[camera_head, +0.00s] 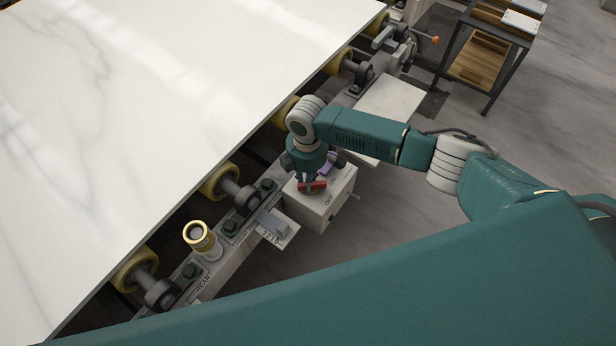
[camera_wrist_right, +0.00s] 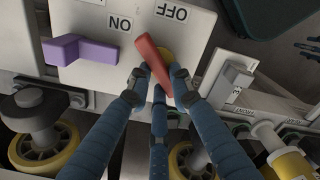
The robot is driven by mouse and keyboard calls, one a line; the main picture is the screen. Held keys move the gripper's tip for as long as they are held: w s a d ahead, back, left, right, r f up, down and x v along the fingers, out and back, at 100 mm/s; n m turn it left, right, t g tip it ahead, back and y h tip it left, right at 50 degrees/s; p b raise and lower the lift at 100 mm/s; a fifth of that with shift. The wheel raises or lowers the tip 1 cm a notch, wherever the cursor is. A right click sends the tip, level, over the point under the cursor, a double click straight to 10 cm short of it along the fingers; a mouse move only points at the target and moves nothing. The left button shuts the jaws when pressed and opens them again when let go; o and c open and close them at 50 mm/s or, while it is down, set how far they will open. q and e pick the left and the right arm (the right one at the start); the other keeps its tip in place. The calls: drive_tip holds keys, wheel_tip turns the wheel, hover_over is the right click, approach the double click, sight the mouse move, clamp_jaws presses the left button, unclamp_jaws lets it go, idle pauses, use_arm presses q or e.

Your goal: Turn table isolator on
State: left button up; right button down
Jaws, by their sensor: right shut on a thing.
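The table isolator is a pale box (camera_head: 320,205) with ON and OFF marked on its top; it also fills the upper part of the right wrist view (camera_wrist_right: 90,15). Its red handle (camera_head: 313,187) sits on a yellow round base and also shows in the right wrist view (camera_wrist_right: 149,56). There the handle's free end points between the two labels, nearer ON. My right gripper (camera_head: 309,181), seen close in the right wrist view (camera_wrist_right: 158,80), has its fingers shut on the red handle from both sides. My left gripper is not in view.
A purple L-shaped piece (camera_wrist_right: 82,50) stands on the box near ON. A grey switch block (camera_head: 272,222) and a yellow-topped post (camera_head: 199,236) stand nearby. The large white slab (camera_head: 150,100) lies on yellow rollers at left. Grey floor (camera_head: 400,215) is open at right.

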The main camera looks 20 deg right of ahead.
drive_tip(key=n, duration=0.4)
drive_tip(key=shift+s+a+r+n+p, duration=0.1)
drive_tip(key=shift+s+a+n+p, duration=0.1)
drive_tip(key=shift+n+p, duration=0.1)
drive_tip(key=n, duration=0.4)
drive_tip(key=shift+s+n, duration=0.25)
drive_tip(key=shift+n, duration=0.05)
drive_tip(key=c, duration=1.5)
unclamp_jaws()
drive_tip(key=shift+s, duration=0.1)
drive_tip(key=shift+c, duration=0.2)
drive_tip(key=shift+d, duration=0.1)
wheel_tip(320, 180, up, 12)
